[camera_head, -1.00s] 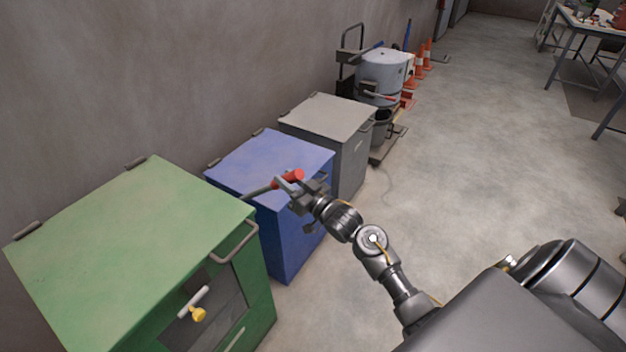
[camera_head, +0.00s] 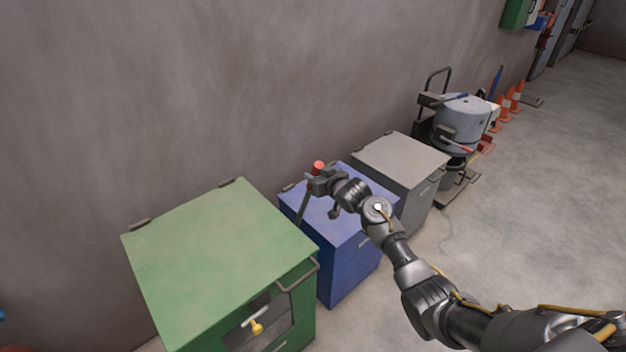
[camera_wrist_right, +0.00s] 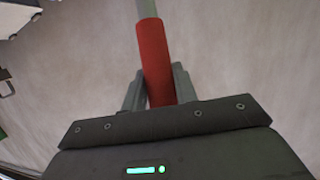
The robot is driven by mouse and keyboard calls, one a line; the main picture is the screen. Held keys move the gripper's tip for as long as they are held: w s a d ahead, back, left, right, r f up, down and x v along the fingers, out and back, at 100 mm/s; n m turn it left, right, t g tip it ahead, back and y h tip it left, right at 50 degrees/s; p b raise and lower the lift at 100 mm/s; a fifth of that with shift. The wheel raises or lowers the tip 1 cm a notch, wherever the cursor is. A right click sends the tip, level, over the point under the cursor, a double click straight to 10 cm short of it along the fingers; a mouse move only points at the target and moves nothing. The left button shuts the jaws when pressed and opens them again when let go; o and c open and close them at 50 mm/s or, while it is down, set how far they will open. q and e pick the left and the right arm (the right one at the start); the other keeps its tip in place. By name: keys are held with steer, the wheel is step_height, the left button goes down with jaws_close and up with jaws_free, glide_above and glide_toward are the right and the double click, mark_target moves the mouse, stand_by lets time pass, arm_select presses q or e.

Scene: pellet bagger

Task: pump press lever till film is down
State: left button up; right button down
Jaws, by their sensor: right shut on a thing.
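The press lever is a thin grey rod (camera_head: 302,211) with a red grip (camera_head: 319,166), standing steeply at the right side of the green cabinet (camera_head: 215,260). My right gripper (camera_head: 317,182) is shut on the red grip, whose top shows above the fingers. In the right wrist view the red grip (camera_wrist_right: 153,50) runs between the two fingers of my right gripper (camera_wrist_right: 158,76). The lever's lower end is hidden between the cabinets. I cannot make out any film. My left gripper is not in view.
A blue cabinet (camera_head: 345,262) stands just right of the green one, under my right forearm. A grey cabinet (camera_head: 402,155) and a grey drum (camera_head: 465,120) stand farther back along the wall. The floor (camera_head: 530,220) to the right is clear.

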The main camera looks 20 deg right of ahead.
steer(key=shift+w+a, duration=0.1)
steer(key=shift+w, duration=0.15)
steer(key=c, duration=1.1)
jaws_free()
steer(key=b+v, duration=0.1)
steer(key=v, duration=1)
steer(key=shift+w+r, duration=0.1)
steer(key=shift+w, duration=0.05)
